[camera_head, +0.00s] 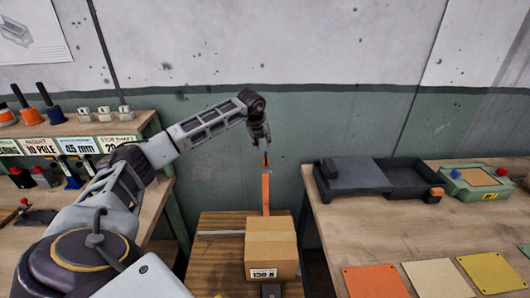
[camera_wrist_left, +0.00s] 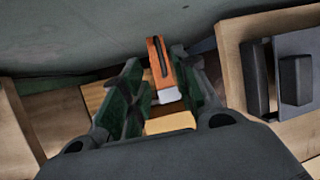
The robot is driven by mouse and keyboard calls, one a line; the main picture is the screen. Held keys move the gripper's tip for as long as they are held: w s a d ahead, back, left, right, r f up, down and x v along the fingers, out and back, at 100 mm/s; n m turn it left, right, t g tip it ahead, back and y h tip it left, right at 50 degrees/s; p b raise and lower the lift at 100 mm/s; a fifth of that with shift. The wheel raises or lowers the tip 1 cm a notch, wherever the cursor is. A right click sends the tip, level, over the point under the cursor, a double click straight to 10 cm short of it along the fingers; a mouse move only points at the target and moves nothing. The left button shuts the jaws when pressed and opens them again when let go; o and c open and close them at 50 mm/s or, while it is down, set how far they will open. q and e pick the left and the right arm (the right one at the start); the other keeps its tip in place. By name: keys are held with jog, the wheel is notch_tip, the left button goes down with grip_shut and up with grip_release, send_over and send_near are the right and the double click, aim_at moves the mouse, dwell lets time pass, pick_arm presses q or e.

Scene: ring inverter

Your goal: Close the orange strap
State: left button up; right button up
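The orange strap (camera_head: 265,192) stands upright behind a cardboard box (camera_head: 271,243) labelled "150 N", with its free end up in the air. In the left wrist view the strap (camera_wrist_left: 157,58) shows a dark slot and a pale end. My left gripper (camera_head: 264,146) points down at the strap's upper end. In the wrist view its two dark green fingers (camera_wrist_left: 158,80) are apart, with the strap between them, nearer the right finger. I cannot tell whether they touch it. My right gripper is not in view.
The box sits on a wooden stand (camera_head: 215,265) between two benches. The right bench (camera_head: 365,235) carries a black tray (camera_head: 380,178), a green device (camera_head: 484,182) and coloured plates. The left bench holds labelled tools and parts. A grey wall stands behind.

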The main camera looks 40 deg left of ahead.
pick_arm(q)
jog(key=x, duration=0.7)
jog(key=shift+f+p, duration=0.15)
jog(key=shift+p, duration=0.15)
jog(key=shift+w+f, duration=0.1)
jog(key=shift+f, duration=0.05)
jog(key=shift+c, duration=0.5)
grip_shut()
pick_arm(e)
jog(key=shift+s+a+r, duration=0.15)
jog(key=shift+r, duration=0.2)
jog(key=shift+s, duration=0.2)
